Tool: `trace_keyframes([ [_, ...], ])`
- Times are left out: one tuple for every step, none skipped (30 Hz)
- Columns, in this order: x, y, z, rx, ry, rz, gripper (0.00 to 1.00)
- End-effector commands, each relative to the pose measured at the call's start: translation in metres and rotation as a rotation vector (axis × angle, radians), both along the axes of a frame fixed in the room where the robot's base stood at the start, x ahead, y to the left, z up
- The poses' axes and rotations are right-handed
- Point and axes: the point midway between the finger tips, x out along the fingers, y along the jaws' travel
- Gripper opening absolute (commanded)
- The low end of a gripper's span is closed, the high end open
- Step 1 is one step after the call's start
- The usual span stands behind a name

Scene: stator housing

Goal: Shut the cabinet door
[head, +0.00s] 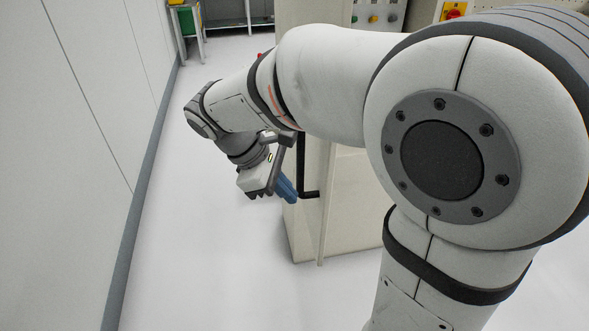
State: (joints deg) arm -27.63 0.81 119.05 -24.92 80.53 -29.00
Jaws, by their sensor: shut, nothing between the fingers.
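The cream cabinet (355,215) stands in the middle, largely hidden behind my arm. A narrow upright panel with a vertical edge, which looks like the cabinet door (305,235), shows at its left. A black bar handle (302,170) with a bent lower end is on this panel. My gripper (289,192), with blue fingers, is at the handle's lower left, overlapping or very close to it. Its fingers are shut with nothing seen between them. I cannot tell whether they touch the handle or door. How far the door stands open is also unclear.
A grey-white wall (75,130) with a dark skirting runs along the left. Clear pale floor (200,250) lies between it and the cabinet. A control panel with knobs (378,14) and a red-yellow switch (454,10) are at the back. A green bin (187,20) stands far off.

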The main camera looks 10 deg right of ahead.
Motion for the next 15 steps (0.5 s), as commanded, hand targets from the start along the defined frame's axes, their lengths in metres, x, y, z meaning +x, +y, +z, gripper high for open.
trace_keyframes([
  [0.009,0.015,-0.008,-0.057,0.049,0.082,0.0],
  [0.013,0.021,-0.01,-0.09,0.076,0.125,0.0],
  [0.018,0.03,-0.011,-0.13,0.107,0.176,0.0],
  [0.021,0.036,-0.013,-0.156,0.127,0.209,0.0],
  [0.024,0.04,-0.013,-0.181,0.145,0.237,0.0],
  [0.027,0.046,-0.014,-0.207,0.165,0.268,0.0],
  [0.029,0.05,-0.015,-0.224,0.177,0.287,0.0],
  [0.03,0.053,-0.015,-0.237,0.186,0.303,0.0],
  [0.031,0.056,-0.015,-0.252,0.197,0.316,0.0],
  [0.032,0.057,-0.016,-0.259,0.201,0.323,0.0],
  [0.032,0.057,-0.016,-0.263,0.204,0.329,0.0],
  [0.033,0.056,-0.017,-0.267,0.208,0.333,0.0],
  [0.032,0.055,-0.018,-0.268,0.209,0.334,0.0],
  [0.032,0.052,-0.02,-0.268,0.21,0.333,0.0],
  [0.032,0.049,-0.023,-0.268,0.209,0.332,0.0],
])
